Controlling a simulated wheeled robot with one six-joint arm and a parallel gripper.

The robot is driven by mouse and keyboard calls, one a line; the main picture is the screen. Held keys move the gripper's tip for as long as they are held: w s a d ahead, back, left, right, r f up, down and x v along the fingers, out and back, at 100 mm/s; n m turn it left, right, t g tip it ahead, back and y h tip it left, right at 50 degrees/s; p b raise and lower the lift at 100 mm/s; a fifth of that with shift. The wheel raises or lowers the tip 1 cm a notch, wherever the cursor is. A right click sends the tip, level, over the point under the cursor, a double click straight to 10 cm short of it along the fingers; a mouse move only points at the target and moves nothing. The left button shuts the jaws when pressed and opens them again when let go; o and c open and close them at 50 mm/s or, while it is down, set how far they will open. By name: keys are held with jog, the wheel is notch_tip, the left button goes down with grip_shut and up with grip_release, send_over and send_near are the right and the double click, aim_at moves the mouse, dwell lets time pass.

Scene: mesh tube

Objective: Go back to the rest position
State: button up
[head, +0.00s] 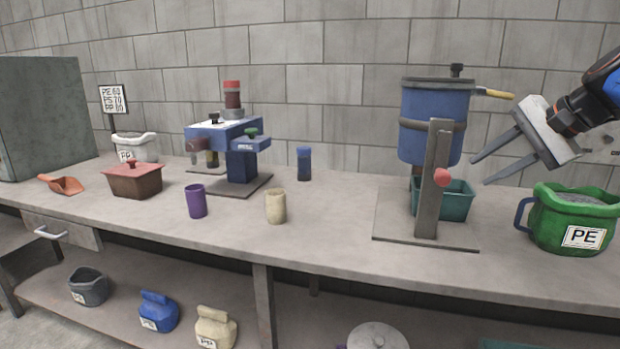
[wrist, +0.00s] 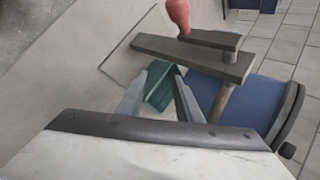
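My gripper (head: 479,171) is at the right in the head view, in the air above the bench. Its two fingers are spread apart with nothing between them. It is to the right of the blue drum machine (head: 428,125) and up and to the left of the green PE bucket (head: 573,216). In the wrist view my gripper (wrist: 161,97) is also open. Past its fingertips are the machine's grey post (wrist: 190,58), the red knob (wrist: 179,14) and part of the teal bin (wrist: 164,90).
The workbench (head: 330,225) holds a purple cup (head: 196,201), a beige cup (head: 275,206), a blue press (head: 240,160), a brown lidded box (head: 134,181) and an orange scoop (head: 62,184). The teal bin stands under the drum. Labelled containers sit on the lower shelf.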

jog(key=s+a+f+n+g+h, duration=0.1)
jog(key=s+a+f+n, duration=0.2)
jog(key=s+f, duration=0.4)
jog(key=s+a+f+n+g+h, duration=0.1)
jog(key=s+f+n, duration=0.4)
jog(key=f, duration=0.7)
jog(key=s+a+f+n+h, duration=0.2)
jog(key=s+a+f+n, duration=0.2)
jog(key=s+f, duration=0.5)
jog(key=shift+s+a+f+g+h, duration=0.3)
jog(key=shift+s+f+g, duration=0.05)
jog(key=shift+f+g, duration=0.05)
jog(key=shift+o, duration=0.5)
